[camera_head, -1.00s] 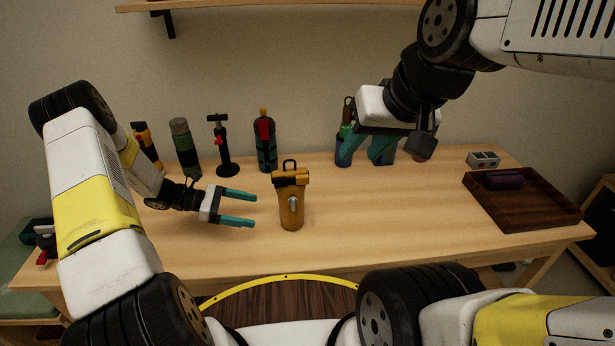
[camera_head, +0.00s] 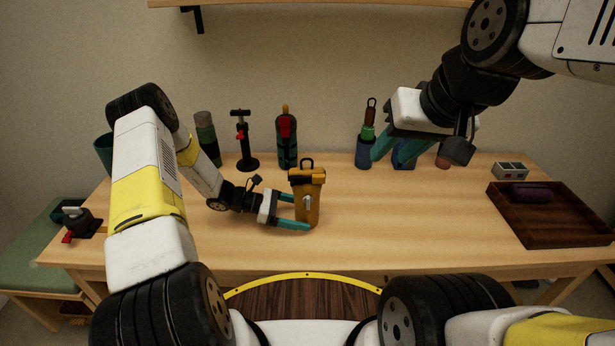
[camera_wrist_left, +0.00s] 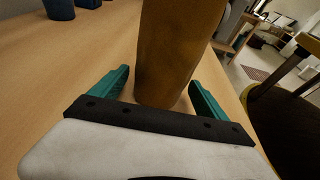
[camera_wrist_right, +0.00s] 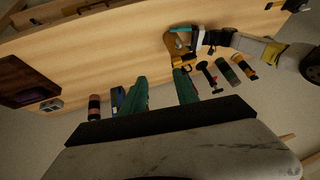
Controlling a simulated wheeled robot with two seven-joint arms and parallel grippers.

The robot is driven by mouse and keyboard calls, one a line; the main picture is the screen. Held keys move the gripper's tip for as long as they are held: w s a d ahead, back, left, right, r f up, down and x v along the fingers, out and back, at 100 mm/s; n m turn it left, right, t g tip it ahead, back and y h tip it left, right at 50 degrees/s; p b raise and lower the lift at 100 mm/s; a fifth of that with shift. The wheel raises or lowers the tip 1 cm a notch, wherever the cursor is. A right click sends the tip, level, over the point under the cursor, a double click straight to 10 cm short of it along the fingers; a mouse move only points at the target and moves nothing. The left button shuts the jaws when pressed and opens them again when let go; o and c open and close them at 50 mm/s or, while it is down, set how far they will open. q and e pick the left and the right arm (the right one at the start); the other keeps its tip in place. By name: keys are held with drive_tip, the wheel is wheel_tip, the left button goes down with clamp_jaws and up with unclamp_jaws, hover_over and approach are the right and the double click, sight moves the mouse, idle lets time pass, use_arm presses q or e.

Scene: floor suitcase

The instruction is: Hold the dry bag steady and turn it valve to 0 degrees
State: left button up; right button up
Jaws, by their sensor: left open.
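The orange-yellow dry bag (camera_head: 308,207) stands upright near the middle of the table, with a dark rolled top and a black handle loop. Its small grey valve (camera_head: 307,202) shows on the front side. My left gripper (camera_head: 294,212) is open, with its teal fingers on both sides of the bag's lower part. In the left wrist view the bag (camera_wrist_left: 178,50) stands between the two fingers, with gaps visible. My right gripper (camera_head: 390,150) is raised over the table's back right, with its fingers apart. In the right wrist view the bag (camera_wrist_right: 178,45) is beyond the fingers.
A black pump (camera_head: 244,140), a teal bottle with red (camera_head: 286,140) and a grey-green bottle (camera_head: 207,138) stand along the back. A blue-green bottle (camera_head: 366,145) is close to my right gripper. A brown tray (camera_head: 550,228) holds a purple case (camera_head: 530,193). The table's middle right is clear.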

use_arm(q)
drive_tip(key=shift+d+f, duration=0.1)
drive_tip(key=shift+d, duration=0.3)
